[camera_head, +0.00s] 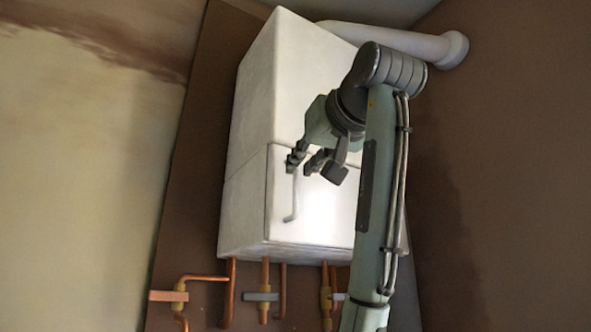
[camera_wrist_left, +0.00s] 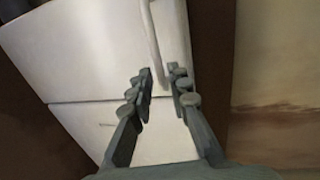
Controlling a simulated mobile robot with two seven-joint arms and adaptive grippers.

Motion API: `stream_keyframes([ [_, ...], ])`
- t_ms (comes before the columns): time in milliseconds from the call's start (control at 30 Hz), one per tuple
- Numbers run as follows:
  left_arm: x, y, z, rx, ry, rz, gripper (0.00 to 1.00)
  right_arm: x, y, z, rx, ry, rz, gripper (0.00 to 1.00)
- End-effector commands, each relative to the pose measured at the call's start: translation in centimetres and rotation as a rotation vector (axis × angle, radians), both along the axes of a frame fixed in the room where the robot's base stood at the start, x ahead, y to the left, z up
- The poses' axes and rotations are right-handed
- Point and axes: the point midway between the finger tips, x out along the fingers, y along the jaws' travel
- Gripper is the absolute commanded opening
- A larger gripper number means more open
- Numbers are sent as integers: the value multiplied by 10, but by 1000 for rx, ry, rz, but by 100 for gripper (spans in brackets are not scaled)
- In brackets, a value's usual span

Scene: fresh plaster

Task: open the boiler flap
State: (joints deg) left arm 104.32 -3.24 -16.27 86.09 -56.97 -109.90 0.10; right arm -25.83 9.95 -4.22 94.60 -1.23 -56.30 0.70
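The white boiler (camera_head: 300,75) hangs on a brown back panel. Its flap (camera_head: 325,215) is the lower front part, and it looks shut, flush below a thin seam. A pale vertical bar handle (camera_head: 293,200) stands on the flap's left side. In the left wrist view the flap (camera_wrist_left: 85,45) is at the top and the handle (camera_wrist_left: 154,40) runs down toward the fingertips. My left gripper (camera_head: 302,165) is open at the handle's upper end, and this end shows between the fingertips (camera_wrist_left: 160,75). Contact cannot be told. My arm hides the flap's right part. My right gripper is not in view.
Copper pipes (camera_head: 230,290) with valves run below the boiler. A white flue pipe (camera_head: 400,40) leaves the top toward the brown right wall (camera_head: 510,150). A plastered wall (camera_head: 80,170) stands at the left. The space left of the flap looks free.

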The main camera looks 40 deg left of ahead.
Motion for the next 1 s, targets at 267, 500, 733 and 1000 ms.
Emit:
stream_keyframes([
  [267, 19, 28, 0, 2, 1, 0, 18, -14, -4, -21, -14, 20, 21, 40],
  [500, 21, 31, 0, 1, 0, -1, 18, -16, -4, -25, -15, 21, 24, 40],
  [733, 21, 31, 0, 1, 0, -1, 0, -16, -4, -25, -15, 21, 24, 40],
  [1000, 21, 31, 0, 1, 0, -1, 0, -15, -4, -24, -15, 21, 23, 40],
])
